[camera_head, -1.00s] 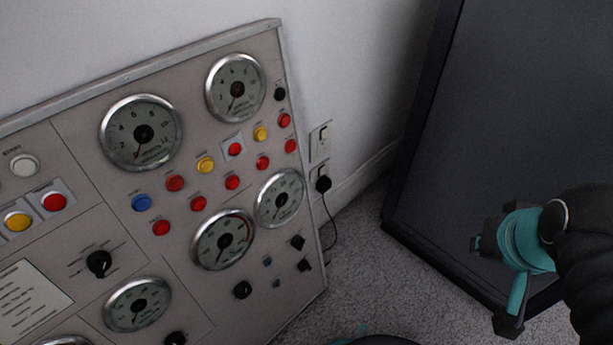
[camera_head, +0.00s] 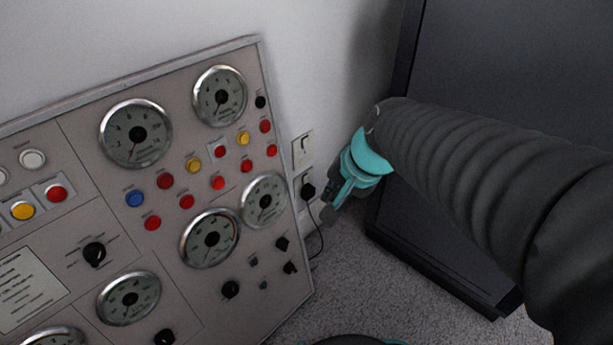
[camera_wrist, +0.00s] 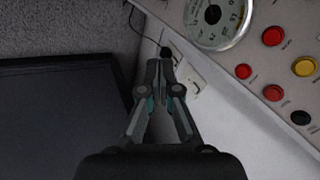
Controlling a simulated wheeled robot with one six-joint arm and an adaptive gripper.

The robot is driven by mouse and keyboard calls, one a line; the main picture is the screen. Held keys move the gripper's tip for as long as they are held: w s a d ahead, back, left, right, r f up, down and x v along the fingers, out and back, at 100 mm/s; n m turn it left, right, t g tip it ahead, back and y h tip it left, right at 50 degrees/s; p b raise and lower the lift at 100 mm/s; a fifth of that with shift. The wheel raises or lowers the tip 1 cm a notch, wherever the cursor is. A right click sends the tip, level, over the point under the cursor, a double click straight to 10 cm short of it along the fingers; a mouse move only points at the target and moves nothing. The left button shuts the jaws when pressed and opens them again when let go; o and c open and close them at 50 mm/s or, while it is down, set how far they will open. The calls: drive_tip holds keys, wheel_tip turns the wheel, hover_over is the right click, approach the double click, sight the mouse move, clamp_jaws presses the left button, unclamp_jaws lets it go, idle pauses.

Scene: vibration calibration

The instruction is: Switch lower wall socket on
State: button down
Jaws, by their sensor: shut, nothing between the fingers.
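The lower wall socket (camera_head: 298,182) is a small white plate low on the wall, with a black plug (camera_head: 307,191) in it and a cord hanging down. My gripper (camera_head: 329,211) is just right of and below the plug in the head view, apart from the socket as far as I can tell. In the wrist view my gripper (camera_wrist: 160,67) is shut and empty, its tips close to the plug (camera_wrist: 166,53) and partly covering the lower socket. The lower socket's switch is too small to read.
The upper wall socket (camera_head: 303,148) sits just above; it also shows in the wrist view (camera_wrist: 191,79). The gauge panel (camera_head: 75,150) stands close on the left. A dark cabinet (camera_head: 440,70) stands on the right. Carpet (camera_head: 335,265) lies between them.

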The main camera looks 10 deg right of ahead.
drive_tip(key=w+f+m+y, duration=0.2)
drive_tip(key=w+f+m, duration=0.3)
drive_tip(key=w, duration=0.4)
drive_tip(key=m+t, duration=0.1)
drive_tip(key=m, duration=1.5)
approach(306, 179)
drive_tip(key=s+d, duration=0.4)
drive_tip(key=s, duration=0.2)
drive_tip(key=w+a+f, duration=0.1)
drive_tip(key=w+f, duration=0.1)
drive_tip(key=w+a+f+b, duration=0.1)
drive_tip(key=w+a+f, duration=0.1)
drive_tip(key=w+f, duration=0.1)
drive_tip(key=w+a+f+b, duration=0.1)
drive_tip(key=w+a+f, duration=0.1)
drive_tip(key=shift+w+a+f, duration=0.15)
drive_tip(key=shift+w+f, duration=0.05)
drive_tip(key=shift+w+a, duration=0.4)
drive_tip(key=shift+w, duration=0.2)
drive_tip(key=shift+f, duration=0.1)
